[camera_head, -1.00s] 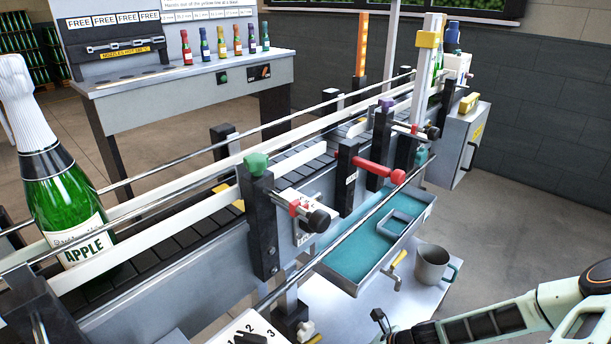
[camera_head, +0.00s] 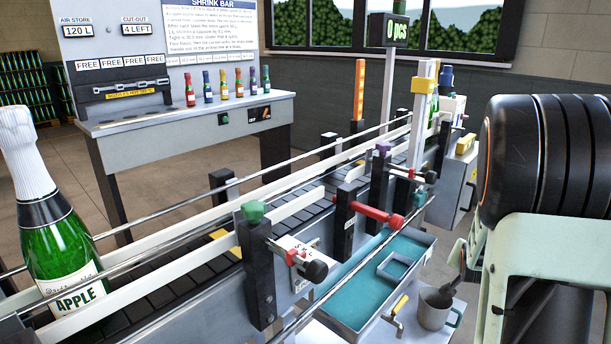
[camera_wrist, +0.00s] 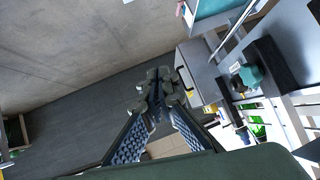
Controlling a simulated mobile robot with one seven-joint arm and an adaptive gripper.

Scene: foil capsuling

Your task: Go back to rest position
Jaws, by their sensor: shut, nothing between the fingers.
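My gripper (camera_wrist: 160,92) shows in the wrist view with its dark fingers drawn together at the tips and nothing held between them. Grey wall and dark floor lie beyond the fingertips. In the head view my arm fills the right side, partly in front of the grey mug (camera_head: 434,312); the gripper's fingertips cannot be made out clearly there. A green bottle labelled APPLE with a white foil top (camera_head: 52,225) stands upright on the conveyor (camera_head: 190,283) at the left, apart from my arm.
A teal-lined tray (camera_head: 352,292) and a red-handled lever (camera_head: 372,214) sit along the conveyor's near side. A bench (camera_head: 190,112) with several small coloured bottles stands behind. In the wrist view, machine parts (camera_wrist: 255,75) fill the right, and the floor (camera_wrist: 80,125) at left is open.

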